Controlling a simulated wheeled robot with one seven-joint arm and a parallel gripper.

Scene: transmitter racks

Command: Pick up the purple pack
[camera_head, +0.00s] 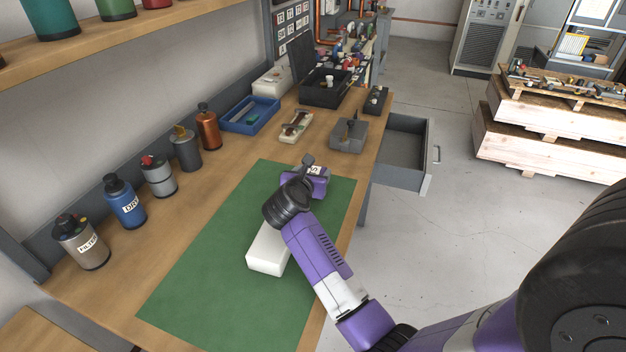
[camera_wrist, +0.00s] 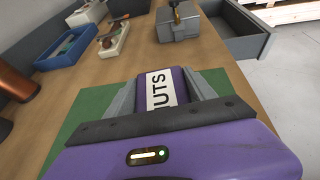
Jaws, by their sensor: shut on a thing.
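The purple pack (camera_wrist: 158,90) has a white label reading "NUTS" and sits between the two grey fingers of my gripper (camera_wrist: 166,92) in the wrist view. My gripper is shut on it, with one finger against each side. In the head view the pack's white label (camera_head: 314,170) shows just beyond my dark wrist, over the far part of the green mat (camera_head: 210,270). The wrist and gripper hide part of the pack. I cannot tell whether it touches the mat.
A white box (camera_head: 267,252) lies on the mat under my arm. Several bottles, including a blue one (camera_head: 124,202), line the wall side. A blue tray (camera_head: 250,114), a grey holder (camera_head: 348,134) and an open drawer (camera_head: 405,152) are beyond the mat.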

